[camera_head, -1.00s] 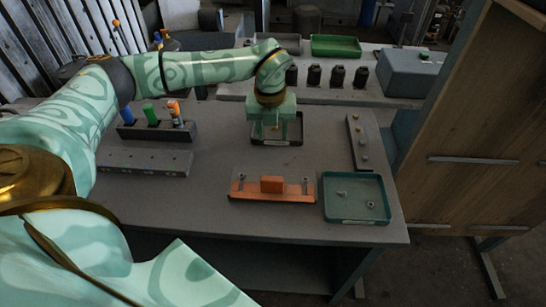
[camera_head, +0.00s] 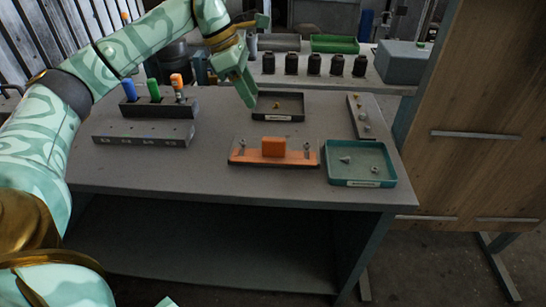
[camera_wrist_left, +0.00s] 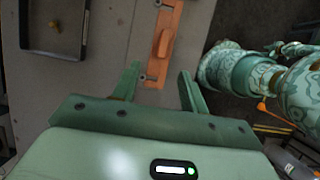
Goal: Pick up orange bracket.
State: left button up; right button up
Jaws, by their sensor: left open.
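The orange bracket (camera_head: 274,147) is a long flat strip with a raised block in the middle. It lies near the front middle of the table, with a small metal fastener standing toward each end. It also shows in the left wrist view (camera_wrist_left: 163,45), beyond my fingers. My left gripper (camera_head: 246,92) is above the table, behind and left of the bracket, near the dark tray. In the left wrist view its two fingers (camera_wrist_left: 159,70) are spread apart with nothing between them. My right gripper is not in view.
A teal tray (camera_head: 361,183) with small metal parts sits right of the bracket. A dark tray (camera_head: 291,117) holds a small brass-coloured part. A rack with screwdrivers (camera_head: 157,107) and a grey bar (camera_head: 143,134) stand at left. A wooden panel (camera_head: 480,120) rises at right.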

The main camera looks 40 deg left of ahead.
aim_at(273, 139)
pick_arm(q)
jog(key=b+x, duration=0.3)
jog(key=x, duration=0.7)
jog(key=shift+f+b, duration=0.35)
jog(key=shift+b, duration=0.05)
jog(key=shift+d+f, duration=0.25)
jog(key=b+x, duration=0.2)
jog(key=x, duration=0.3)
jog(key=shift+s+d+f+b, duration=0.1)
jog(key=shift+s+d+b, duration=0.1)
jog(key=shift+b, duration=0.1)
jog(key=shift+s+a, duration=0.1)
jog(key=shift+c, duration=0.6)
grip_shut()
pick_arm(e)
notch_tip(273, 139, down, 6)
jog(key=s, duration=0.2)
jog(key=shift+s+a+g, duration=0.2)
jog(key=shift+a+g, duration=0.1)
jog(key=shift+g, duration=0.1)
